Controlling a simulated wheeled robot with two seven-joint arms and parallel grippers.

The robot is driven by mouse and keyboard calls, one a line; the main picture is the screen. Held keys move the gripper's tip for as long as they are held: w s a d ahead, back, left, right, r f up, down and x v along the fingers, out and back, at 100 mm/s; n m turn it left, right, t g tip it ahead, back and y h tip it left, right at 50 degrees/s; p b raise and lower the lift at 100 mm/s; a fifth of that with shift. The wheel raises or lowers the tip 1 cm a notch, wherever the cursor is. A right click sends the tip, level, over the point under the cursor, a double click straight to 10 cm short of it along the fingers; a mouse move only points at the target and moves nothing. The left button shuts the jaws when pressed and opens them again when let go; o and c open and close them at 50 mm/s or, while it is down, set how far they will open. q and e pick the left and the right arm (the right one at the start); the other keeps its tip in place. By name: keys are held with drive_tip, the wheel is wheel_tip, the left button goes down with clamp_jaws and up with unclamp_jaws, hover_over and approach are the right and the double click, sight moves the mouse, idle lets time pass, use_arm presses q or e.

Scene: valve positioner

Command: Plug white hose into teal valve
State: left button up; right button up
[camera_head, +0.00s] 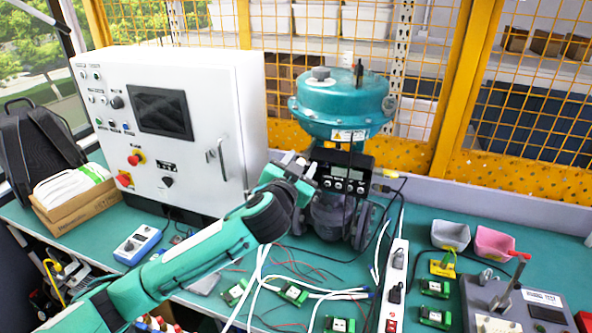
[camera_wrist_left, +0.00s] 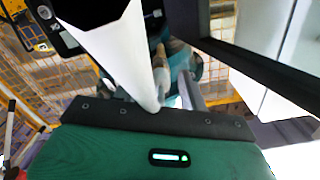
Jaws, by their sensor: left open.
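The teal valve (camera_head: 342,100) stands upright at the back centre of the table, with a black positioner box (camera_head: 347,172) on its front. My left gripper (camera_head: 300,168) is open in front of the valve's left side, beside the positioner. I cannot tell whether it touches anything. In the left wrist view the open gripper (camera_wrist_left: 185,85) shows a pale finger and a dark finger, with no hose visible between them. White hoses (camera_head: 262,270) lie on the table in front of the valve, some with blue ends. My right gripper is out of view.
A white control cabinet (camera_head: 170,130) stands left of the valve. A yellow mesh fence is behind.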

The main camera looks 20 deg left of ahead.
use_arm(q)
drive_tip(key=shift+s+f, duration=0.15)
drive_tip(key=shift+s, duration=0.2)
drive_tip(key=s+b, duration=0.4)
drive_tip(key=s, duration=0.8)
drive_tip(key=s+a+f+n+g+y, duration=0.1)
drive_tip(key=s+f+g, duration=0.35)
drive_tip(key=f, duration=0.65)
drive_tip(key=s+a+f+n+g, duration=0.1)
drive_tip(key=s+f+g, duration=0.2)
drive_tip(key=s+f, duration=0.5)
drive_tip(key=s+a+f+g, duration=0.2)
drive_tip(key=s+f+g, duration=0.5)
drive_tip(key=s+f, duration=0.85)
wheel_tip(320, 180, down, 34)
drive_tip(key=s+g, duration=0.1)
drive_tip(key=s+a+f+g, duration=0.1)
drive_tip(key=s+a+f, duration=0.2)
drive_tip(key=s+f, duration=1.4)
drive_tip(key=shift+s+a, duration=0.15)
drive_tip(key=shift+s, duration=0.45)
